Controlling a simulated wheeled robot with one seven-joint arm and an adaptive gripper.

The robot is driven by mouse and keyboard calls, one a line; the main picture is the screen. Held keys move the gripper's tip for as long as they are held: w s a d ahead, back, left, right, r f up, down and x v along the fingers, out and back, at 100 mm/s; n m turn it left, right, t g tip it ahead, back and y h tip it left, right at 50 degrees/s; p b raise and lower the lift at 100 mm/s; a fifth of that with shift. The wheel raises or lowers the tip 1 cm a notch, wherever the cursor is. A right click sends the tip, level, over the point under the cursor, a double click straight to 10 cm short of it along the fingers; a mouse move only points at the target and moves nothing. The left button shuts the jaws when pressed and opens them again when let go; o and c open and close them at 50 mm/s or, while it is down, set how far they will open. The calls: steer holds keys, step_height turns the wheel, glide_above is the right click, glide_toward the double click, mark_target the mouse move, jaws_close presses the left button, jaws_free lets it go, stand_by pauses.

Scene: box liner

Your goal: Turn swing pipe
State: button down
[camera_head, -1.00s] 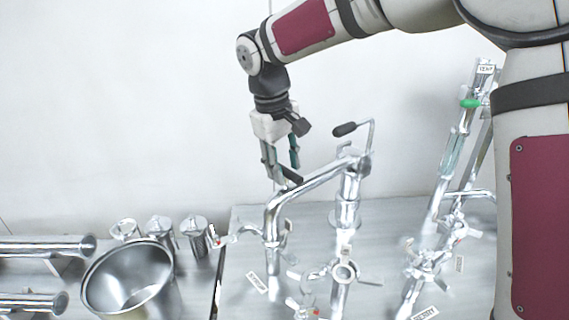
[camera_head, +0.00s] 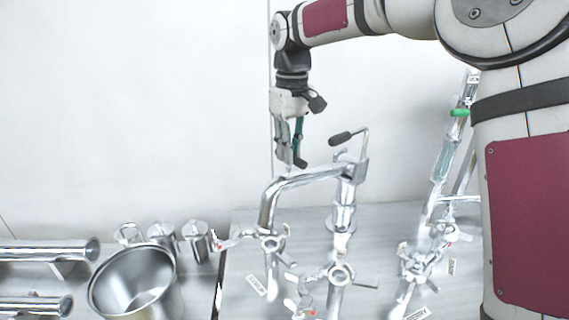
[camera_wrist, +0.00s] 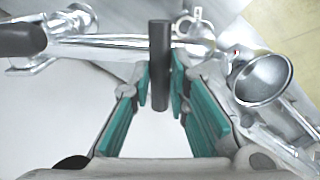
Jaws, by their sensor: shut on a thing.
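The swing pipe (camera_head: 305,180) is a shiny bent tube. It runs left from the top of an upright column (camera_head: 344,205) and bends down at its left end, close to a valve port (camera_head: 271,243). Whether that end touches the port cannot be told. My gripper (camera_head: 290,160) is above the pipe, its teal-padded fingers shut on a dark upright handle (camera_wrist: 160,62) on the pipe. In the wrist view the handle stands between my fingertips, with the pipe (camera_wrist: 110,46) crossing behind it.
A black-knobbed lever (camera_head: 341,139) tops the column. Valves and labels crowd the bench (camera_head: 385,225); a slanted pipe assembly (camera_head: 443,160) stands right. A steel bucket (camera_head: 98,290), small cans (camera_head: 197,240) and horizontal tubes (camera_head: 45,250) are left. A plain wall is behind.

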steer(key=shift+w+d+r+g+y, duration=0.1)
steer(key=shift+w+d+r+y, duration=0.15)
steer(key=shift+r, duration=0.25)
steer(key=shift+w+d+r+g+y, duration=0.15)
steer(key=shift+d+r, duration=0.1)
steer(key=shift+r, duration=0.3)
steer(key=shift+w+d+r+g+y, duration=0.1)
steer(key=shift+w+d+r+y, duration=0.15)
steer(key=shift+r, duration=0.25)
steer(key=c, duration=1.5)
jaws_free()
steer(key=shift+f, duration=0.1)
steer(key=shift+c, duration=0.2)
step_height(320, 180, up, 12)
steer(key=d, duration=0.1)
steer(key=shift+w+d, duration=0.2)
steer(key=shift+w, duration=0.2)
